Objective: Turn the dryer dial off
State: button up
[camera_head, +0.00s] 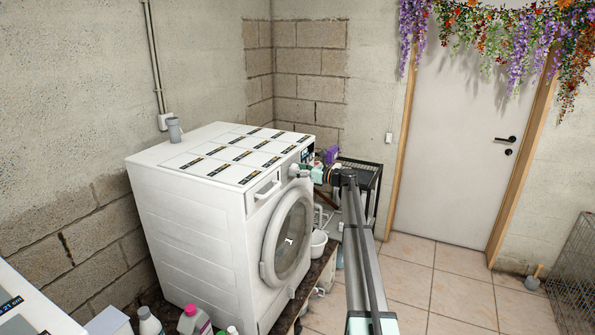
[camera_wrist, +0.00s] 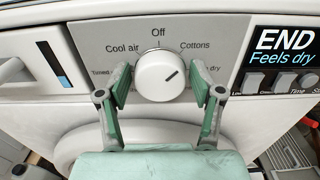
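The dryer (camera_head: 190,220) is a white front-loading machine with a round glass door, seen in the head view. Its dial (camera_wrist: 158,78) is a round white knob on the grey panel in the wrist view. The dial's dark mark points up and to the right, toward the Cottons side, not at the Off label (camera_wrist: 159,33) above it. My gripper (camera_wrist: 160,91) is open, with one green finger on each side of the dial. I cannot tell whether either finger touches it. In the head view the dial (camera_head: 294,170) shows small at the panel's top, with my gripper (camera_head: 303,171) close to it.
A display (camera_wrist: 285,48) right of the dial reads END, Feels dry. A drawer handle (camera_wrist: 12,70) is at the left. Bottles (camera_head: 195,320) stand at the dryer's left front. A dark rack (camera_head: 360,169) stands behind my arm. The tiled floor (camera_head: 460,285) at right is open.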

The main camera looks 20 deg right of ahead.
jog(key=c, duration=0.5)
jog(key=shift+f+b, duration=0.1)
jog(key=shift+b, duration=0.4)
jog(key=n+b, duration=0.9)
jog(key=b, duration=0.3)
jog(key=shift+s+a, duration=0.1)
jog(key=shift+a, duration=0.05)
